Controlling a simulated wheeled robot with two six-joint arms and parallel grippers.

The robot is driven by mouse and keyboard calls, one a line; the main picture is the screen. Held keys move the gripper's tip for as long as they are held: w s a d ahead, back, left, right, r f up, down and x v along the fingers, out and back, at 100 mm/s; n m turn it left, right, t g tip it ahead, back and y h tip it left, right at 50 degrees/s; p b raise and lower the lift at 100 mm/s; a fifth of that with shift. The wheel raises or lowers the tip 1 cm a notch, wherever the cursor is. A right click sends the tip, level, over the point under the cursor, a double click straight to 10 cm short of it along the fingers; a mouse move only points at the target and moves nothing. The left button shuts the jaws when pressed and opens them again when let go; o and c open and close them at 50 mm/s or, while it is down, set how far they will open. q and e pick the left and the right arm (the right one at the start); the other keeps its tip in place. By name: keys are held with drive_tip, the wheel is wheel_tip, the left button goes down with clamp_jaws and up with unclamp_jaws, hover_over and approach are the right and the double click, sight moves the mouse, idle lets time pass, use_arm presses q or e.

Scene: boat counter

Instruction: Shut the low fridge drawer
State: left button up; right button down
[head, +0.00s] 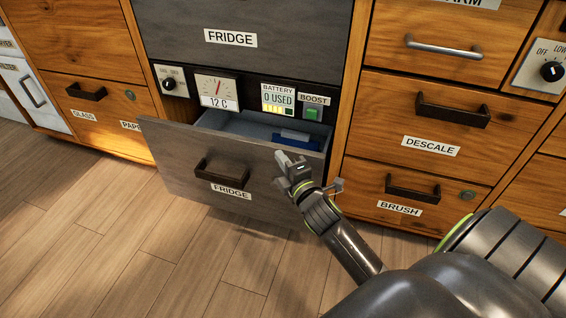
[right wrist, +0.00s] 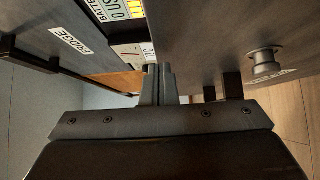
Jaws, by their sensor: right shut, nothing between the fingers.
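The low fridge drawer (head: 168,150) stands pulled out in the head view, its grey front carrying a dark handle (head: 222,175) and a FRIDGE label. A blue item (head: 297,138) lies inside at the right. My right gripper (head: 284,160) is shut and empty at the right part of the drawer front, near its top edge. Whether it touches the front I cannot tell. In the right wrist view, the shut fingers (right wrist: 157,84) point toward the gauge panel. My left gripper is out of view.
Above the drawer are a dial gauge (head: 217,88), a battery display (head: 277,99) and the upper fridge front (head: 270,50). Wooden DESCALE (head: 390,120) and BRUSH (head: 365,190) drawers stand at the right, both shut. The wooden floor (head: 120,240) before the drawer is clear.

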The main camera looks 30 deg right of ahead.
drive_tip(key=shift+w+d, duration=0.1)
drive_tip(key=shift+d, duration=0.05)
drive_tip(key=w+d, duration=0.5)
drive_tip(key=d, duration=0.2)
drive_tip(key=shift+w+d+b, duration=0.15)
drive_tip(key=shift+w+b, duration=0.15)
drive_tip(key=shift+w, duration=0.05)
idle(0.3)
